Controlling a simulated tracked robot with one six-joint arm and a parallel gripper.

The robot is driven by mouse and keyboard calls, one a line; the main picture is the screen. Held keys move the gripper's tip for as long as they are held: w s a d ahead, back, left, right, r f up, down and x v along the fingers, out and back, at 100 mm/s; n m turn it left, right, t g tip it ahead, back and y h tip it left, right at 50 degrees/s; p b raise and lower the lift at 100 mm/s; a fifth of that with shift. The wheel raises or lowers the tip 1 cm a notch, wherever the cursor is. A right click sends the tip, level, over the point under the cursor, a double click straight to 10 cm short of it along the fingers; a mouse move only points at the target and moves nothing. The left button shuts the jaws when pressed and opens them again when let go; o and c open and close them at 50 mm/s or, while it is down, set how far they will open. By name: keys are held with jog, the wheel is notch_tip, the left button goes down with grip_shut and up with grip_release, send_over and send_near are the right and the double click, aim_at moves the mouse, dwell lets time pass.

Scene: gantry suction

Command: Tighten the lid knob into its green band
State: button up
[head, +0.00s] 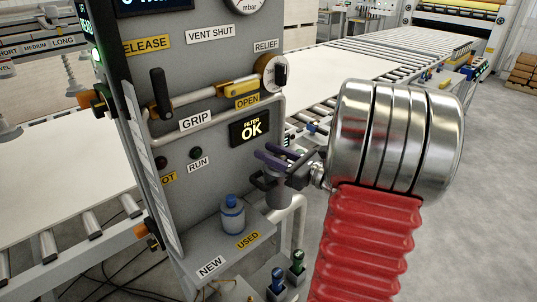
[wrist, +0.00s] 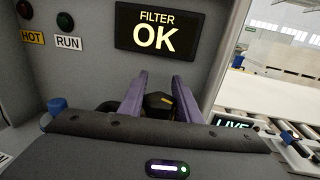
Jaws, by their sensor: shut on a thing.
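My gripper (head: 279,158) reaches in from the right to the panel's side, its purple jaws at the top of a grey filter housing (head: 271,194). In the wrist view, the two purple fingers (wrist: 158,90) stand on either side of a dark lid knob (wrist: 158,101) that bears a small yellow mark. The gripper is shut on this knob. The knob's lower part is hidden behind my gripper's body, and I cannot see the green band. The filter display (head: 250,128) reads "FILTER OK"; it also shows in the wrist view (wrist: 156,29).
A blue-capped container (head: 232,214) stands on the ledge between the NEW and USED labels. A yellow lever (head: 210,97) and a pale pipe run across the panel above. Roller conveyors (head: 405,60) lie behind. Grey floor (head: 490,210) at the right is clear.

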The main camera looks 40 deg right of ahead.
jog(key=shift+d+m+h, duration=0.25)
jog(key=shift+m+h, duration=0.6)
jog(key=shift+h, duration=0.5)
jog(key=shift+d+m+h, duration=0.25)
jog(key=shift+m+h, duration=0.6)
jog(key=shift+h, duration=0.5)
jog(key=o, duration=1.1)
jog(key=shift+c, duration=0.2)
jog(key=shift+s, duration=0.1)
